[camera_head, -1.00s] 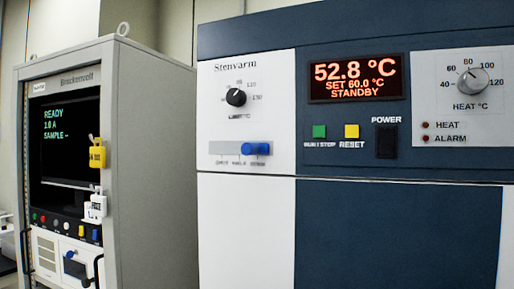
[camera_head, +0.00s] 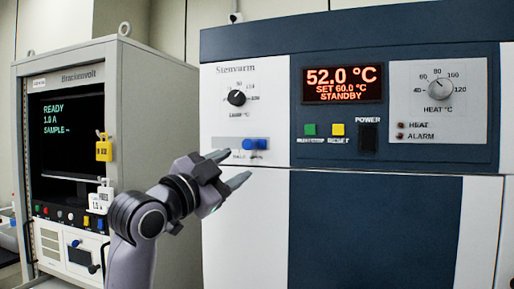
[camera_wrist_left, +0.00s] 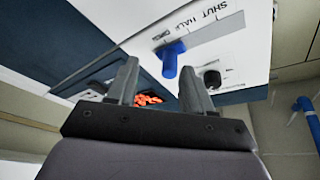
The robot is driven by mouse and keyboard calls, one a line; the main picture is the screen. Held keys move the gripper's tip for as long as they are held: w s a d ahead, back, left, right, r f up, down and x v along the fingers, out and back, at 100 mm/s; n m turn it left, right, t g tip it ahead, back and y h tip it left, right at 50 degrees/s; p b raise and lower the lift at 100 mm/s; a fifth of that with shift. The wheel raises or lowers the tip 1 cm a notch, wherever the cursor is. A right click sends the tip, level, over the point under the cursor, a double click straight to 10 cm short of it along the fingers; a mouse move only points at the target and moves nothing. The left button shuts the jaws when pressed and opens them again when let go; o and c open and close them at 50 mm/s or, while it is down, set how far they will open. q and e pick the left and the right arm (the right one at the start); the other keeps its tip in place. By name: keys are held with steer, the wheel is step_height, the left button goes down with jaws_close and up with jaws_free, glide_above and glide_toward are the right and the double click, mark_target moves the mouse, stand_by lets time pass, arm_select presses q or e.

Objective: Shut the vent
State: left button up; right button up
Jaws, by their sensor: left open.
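The vent slider's blue knob (camera_head: 255,144) stands at the right end of a grey track (camera_head: 222,142) on the dryer's white panel. In the left wrist view, the blue knob (camera_wrist_left: 170,58) juts out at the OPEN end of the SHUT, HALF, OPEN labels. My left gripper (camera_head: 237,164) is open and empty, just below and left of the knob in the head view. In the left wrist view its fingers (camera_wrist_left: 158,76) are spread, with the knob ahead between their tips; I see no contact. My right gripper is not in view.
Above the slider is a black dial (camera_head: 236,98). To the right are a red display (camera_head: 343,85), a green button (camera_head: 310,130), a yellow button (camera_head: 338,130), a black power switch (camera_head: 368,137) and a heat dial (camera_head: 440,89). A grey instrument rack (camera_head: 150,110) stands at left.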

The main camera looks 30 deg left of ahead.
mark_target(245, 146)
arm_select(q)
steer(key=r, duration=0.2)
steer(key=shift+s+r, duration=0.3)
steer(key=shift+r, duration=0.05)
steer(key=p+x, duration=0.2)
steer(key=x, duration=0.4)
steer(key=shift+w, duration=0.25)
